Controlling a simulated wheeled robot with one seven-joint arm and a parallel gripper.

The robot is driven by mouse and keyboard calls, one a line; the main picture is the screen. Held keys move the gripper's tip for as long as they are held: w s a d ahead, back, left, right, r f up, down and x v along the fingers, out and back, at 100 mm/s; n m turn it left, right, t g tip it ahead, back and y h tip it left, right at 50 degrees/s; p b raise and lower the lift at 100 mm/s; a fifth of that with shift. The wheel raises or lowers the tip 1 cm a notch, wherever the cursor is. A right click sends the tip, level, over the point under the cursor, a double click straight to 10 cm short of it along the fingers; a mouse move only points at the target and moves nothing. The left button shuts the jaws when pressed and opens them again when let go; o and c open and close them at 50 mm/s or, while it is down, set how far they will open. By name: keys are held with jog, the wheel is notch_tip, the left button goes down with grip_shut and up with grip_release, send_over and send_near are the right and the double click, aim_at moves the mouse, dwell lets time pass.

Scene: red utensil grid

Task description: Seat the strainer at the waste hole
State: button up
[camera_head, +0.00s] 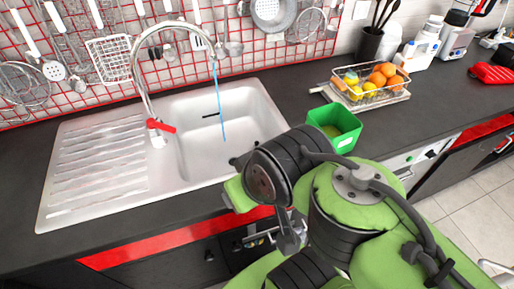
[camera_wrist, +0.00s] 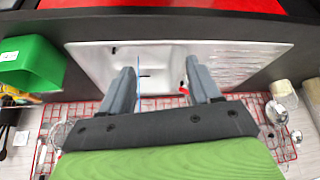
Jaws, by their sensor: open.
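My gripper (camera_wrist: 161,74) is open in the wrist view, with its two grey fingers apart and nothing between them. The sink (camera_head: 258,100) is white, with a basin on the right and a ribbed drainboard on the left; it also shows beyond my fingers in the wrist view (camera_wrist: 240,48). A short dark slot-like mark (camera_head: 212,115) shows in the basin and appears between the fingers in the wrist view (camera_wrist: 145,75). I cannot tell whether it is the waste hole. A small dark spot (camera_wrist: 114,50) lies near the basin's front edge. I cannot identify a sink strainer.
A chrome tap (camera_head: 142,80) with a red lever arches over the basin; a thin blue line (camera_head: 218,100) hangs below its spout. A green box (camera_head: 344,122) and fruit basket (camera_head: 376,94) stand to the right. Utensils hang on the red grid (camera_head: 75,98) behind.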

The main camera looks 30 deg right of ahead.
jog(key=shift+m+g, duration=0.5)
jog(key=shift+m, duration=0.1)
jog(key=w+d+b, duration=0.1)
jog(key=w+d, duration=0.1)
jog(key=w, duration=0.2)
jog(key=w+d+f+b, duration=0.1)
jog(key=w+d, duration=0.1)
jog(key=w, duration=0.3)
jog(key=w+d+f+b, duration=0.1)
jog(key=w, duration=0.4)
jog(key=shift+w+d, duration=0.1)
jog(key=shift+d, duration=0.3)
jog(key=shift+c, duration=1.2)
jog(key=m+g+b, duration=0.1)
jog(key=b, duration=0.6)
send_over(257, 142)
jog(key=s, duration=0.2)
jog(key=shift+h, duration=0.4)
jog(key=f, duration=2.7)
jog(key=shift+w+a, duration=0.15)
jog(key=shift+a, duration=0.2)
jog(key=b+x, duration=0.1)
jog(key=x, duration=0.2)
jog(key=b+x, duration=0.1)
jog(key=x, duration=0.1)
jog(key=shift+d+f, duration=0.1)
jog(key=shift+f, duration=0.35)
jog(key=shift+r, duration=0.15)
jog(key=shift+c, duration=0.7)
grip_shut()
